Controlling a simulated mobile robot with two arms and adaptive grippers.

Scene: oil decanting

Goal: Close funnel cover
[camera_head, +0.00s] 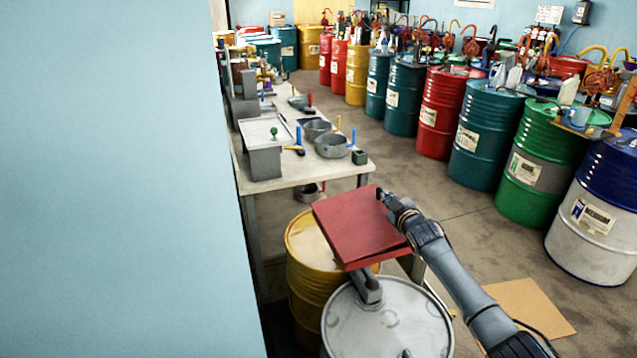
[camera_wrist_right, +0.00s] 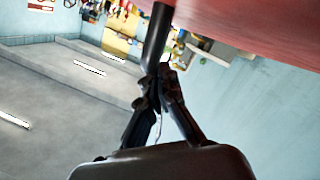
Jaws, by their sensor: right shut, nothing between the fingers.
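The red square funnel cover (camera_head: 355,225) is in the middle of the head view, above the drums, with its flat face showing. It also fills the top right of the right wrist view (camera_wrist_right: 265,22). I cannot tell how far it stands open, and the funnel inside is hidden. My right gripper (camera_head: 381,194) is at the cover's upper right edge. In the right wrist view its fingers (camera_wrist_right: 163,72) are together and empty, close to a dark bar (camera_wrist_right: 157,35) beside the red surface. Contact cannot be told. My left gripper is not in view.
A grey-topped drum (camera_head: 385,325) and a yellow drum (camera_head: 304,265) stand below the cover. A workbench (camera_head: 300,178) with pans and tools is behind it. Several coloured drums line the right side. A pale blue wall (camera_head: 110,180) fills the left. Cardboard (camera_head: 525,305) lies on the floor.

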